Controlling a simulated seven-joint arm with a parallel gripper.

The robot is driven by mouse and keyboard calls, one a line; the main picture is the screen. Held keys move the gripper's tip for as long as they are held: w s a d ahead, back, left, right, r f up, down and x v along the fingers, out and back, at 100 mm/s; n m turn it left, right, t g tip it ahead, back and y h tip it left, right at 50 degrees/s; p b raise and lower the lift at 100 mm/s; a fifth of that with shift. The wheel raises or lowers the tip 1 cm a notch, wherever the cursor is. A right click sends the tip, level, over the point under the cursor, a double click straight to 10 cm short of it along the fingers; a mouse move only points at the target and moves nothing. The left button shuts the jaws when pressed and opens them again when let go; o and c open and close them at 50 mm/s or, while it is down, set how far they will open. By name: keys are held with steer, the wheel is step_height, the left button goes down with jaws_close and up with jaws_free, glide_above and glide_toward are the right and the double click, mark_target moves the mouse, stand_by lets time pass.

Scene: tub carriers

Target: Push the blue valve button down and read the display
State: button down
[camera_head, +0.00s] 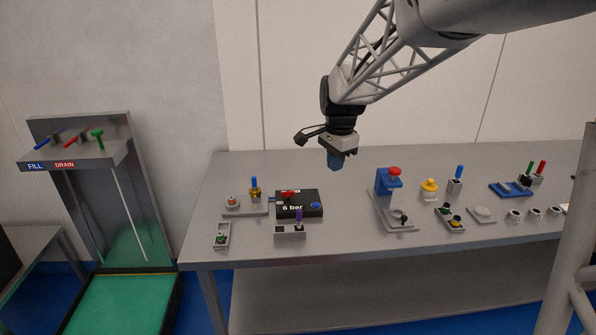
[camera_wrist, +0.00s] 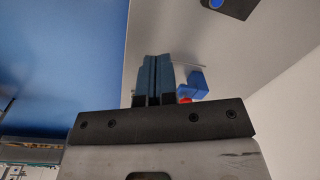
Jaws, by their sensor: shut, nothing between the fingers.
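The blue valve button (camera_head: 315,206) is a small round cap on the right part of a black box (camera_head: 322,196) on the table. The front of the box shows the display (camera_head: 292,208), which reads "6 bar". A red part sits on top of the box. My gripper (camera_head: 335,165) is shut and empty, pointing down above the table, to the right of and higher than the black box, touching nothing. In the wrist view the closed fingers (camera_wrist: 152,80) are side by side. A dark piece with a blue round part (camera_wrist: 217,3) is cut off at the top edge; I cannot tell if it is the button.
A blue press-like stand with a red knob (camera_head: 388,180) stands right of my gripper. Left of the box is a grey block with a blue-topped brass fitting (camera_head: 255,190). A purple-handled lever (camera_head: 298,220) stands in front of the box. The table's back strip is mostly clear.

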mark_target(316, 204)
steer(key=w+a+f+m, duration=0.1)
steer(key=w+f+m, duration=0.1)
steer(key=w+f, duration=0.2)
steer(key=w+f+m, duration=0.3)
steer(key=w+f, duration=0.1)
steer(key=w, duration=0.7)
steer(key=shift+a+g, duration=0.4)
steer(key=shift+f, duration=0.15)
step_height(316, 204, down, 14)
steer(key=shift+s+a+r, duration=0.15)
stand_by(0.4)
